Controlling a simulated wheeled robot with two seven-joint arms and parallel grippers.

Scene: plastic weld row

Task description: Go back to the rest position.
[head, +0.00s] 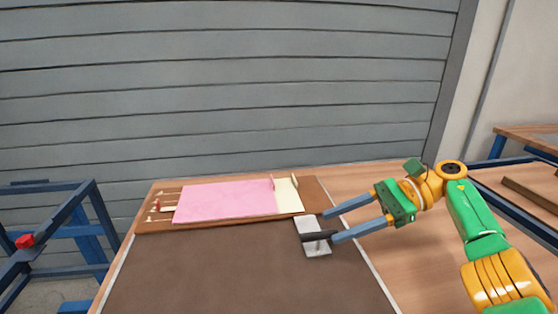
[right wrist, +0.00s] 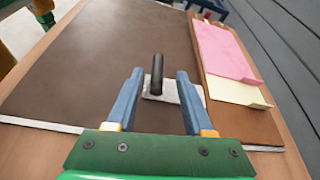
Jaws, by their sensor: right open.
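In the right wrist view the handle (right wrist: 157,72) rises between and beyond the fingertips (right wrist: 160,78), and the plate (right wrist: 187,92) lies flat on the dark mat. My left gripper does not show.
A brown board (head: 170,226) at the back of the table carries a pink sheet (head: 225,201) and a cream sheet (head: 289,197), with small pegs at the ends. The dark mat (head: 220,275) in front is clear. A blue frame (head: 75,205) stands at left; a grey slatted wall (head: 230,90) is behind.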

